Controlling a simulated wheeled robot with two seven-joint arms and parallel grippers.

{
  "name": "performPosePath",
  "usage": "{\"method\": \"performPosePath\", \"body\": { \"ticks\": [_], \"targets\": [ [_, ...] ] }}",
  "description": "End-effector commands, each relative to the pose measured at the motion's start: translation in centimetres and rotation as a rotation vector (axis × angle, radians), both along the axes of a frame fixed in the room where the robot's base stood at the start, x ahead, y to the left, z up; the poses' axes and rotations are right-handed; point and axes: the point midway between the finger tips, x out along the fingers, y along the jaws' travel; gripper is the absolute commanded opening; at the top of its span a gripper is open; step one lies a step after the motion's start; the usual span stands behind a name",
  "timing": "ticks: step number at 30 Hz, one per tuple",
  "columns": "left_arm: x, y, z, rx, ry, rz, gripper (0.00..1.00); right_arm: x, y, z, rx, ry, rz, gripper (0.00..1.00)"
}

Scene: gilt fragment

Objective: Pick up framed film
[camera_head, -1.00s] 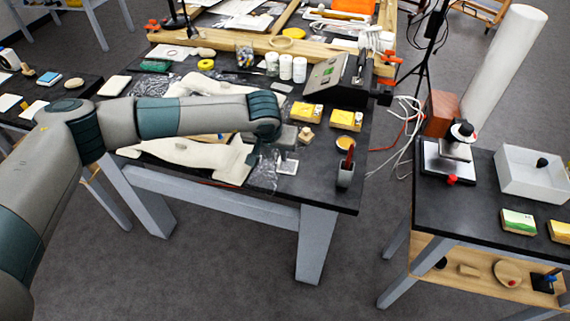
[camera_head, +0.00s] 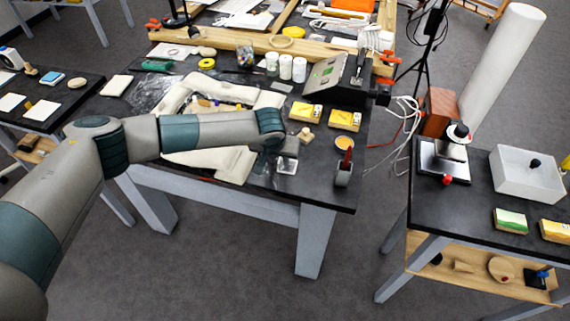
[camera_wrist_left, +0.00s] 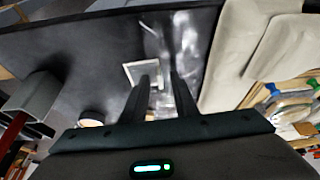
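The framed film (camera_head: 286,166) is a small square with a pale frame. It lies flat on the dark table near its front edge, just below my left gripper (camera_head: 286,148) in the head view. In the left wrist view the framed film (camera_wrist_left: 131,70) lies just beyond the fingertips, and the finger on the left covers part of it. My left gripper's fingers (camera_wrist_left: 160,80) are apart with nothing held between them. My right gripper is not in view.
Clear crinkled plastic (camera_wrist_left: 186,38) lies beside the film. A cream padded frame (camera_head: 238,166) is to its left. Two yellow boxes (camera_head: 305,113) are behind. A side table (camera_head: 470,205) stands at right.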

Motion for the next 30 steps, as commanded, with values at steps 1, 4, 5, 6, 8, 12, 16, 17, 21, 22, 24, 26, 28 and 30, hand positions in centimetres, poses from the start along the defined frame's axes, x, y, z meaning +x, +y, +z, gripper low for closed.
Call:
{"method": "performPosePath", "body": {
  "ticks": [1, 4, 5, 6, 8, 12, 16, 17, 21, 22, 24, 26, 28, 30],
  "targets": [
    [0.0, 0.0, 0.0, 0.000, 0.000, 0.000, 0.27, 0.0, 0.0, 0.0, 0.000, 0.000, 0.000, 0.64],
    [0.0, 0.0, 0.0, 0.000, 0.000, 0.000, 0.15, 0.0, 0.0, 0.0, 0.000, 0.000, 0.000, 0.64],
    [0.0, 0.0, 0.0, 0.000, 0.000, 0.000, 0.07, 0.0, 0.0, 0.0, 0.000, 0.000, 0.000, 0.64],
    [0.0, 0.0, 0.0, 0.000, 0.000, 0.000, 0.00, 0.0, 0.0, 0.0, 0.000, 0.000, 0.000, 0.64],
    [0.0, 0.0, 0.0, 0.000, 0.000, 0.000, 0.00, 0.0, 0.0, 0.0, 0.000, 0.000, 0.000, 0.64],
    [0.0, 0.0, 0.0, 0.000, 0.000, 0.000, 0.00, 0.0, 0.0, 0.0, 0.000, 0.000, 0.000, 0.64],
    [0.0, 0.0, 0.0, 0.000, 0.000, 0.000, 0.00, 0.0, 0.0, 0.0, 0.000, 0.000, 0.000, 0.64],
    [0.0, 0.0, 0.1, 0.000, 0.000, 0.000, 0.00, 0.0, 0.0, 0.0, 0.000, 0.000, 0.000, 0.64],
    [0.1, 0.0, 0.4, 0.000, -0.002, 0.000, 0.00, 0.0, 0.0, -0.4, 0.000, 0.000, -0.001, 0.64],
    [0.1, 0.0, 0.5, 0.000, -0.002, 0.000, 0.00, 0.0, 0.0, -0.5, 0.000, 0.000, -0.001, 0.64],
    [0.1, 0.0, 0.9, -0.001, -0.003, -0.001, 0.00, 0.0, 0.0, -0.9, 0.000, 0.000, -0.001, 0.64],
    [0.1, 0.0, 1.5, -0.002, -0.004, -0.001, 0.00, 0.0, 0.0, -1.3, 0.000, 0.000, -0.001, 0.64],
    [0.1, 0.0, 2.3, 0.000, -0.004, -0.002, 0.00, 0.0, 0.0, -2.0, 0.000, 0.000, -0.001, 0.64],
    [0.1, 0.0, 3.3, 0.000, -0.005, -0.002, 0.00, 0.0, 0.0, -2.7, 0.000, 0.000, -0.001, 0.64]
  ]
}}
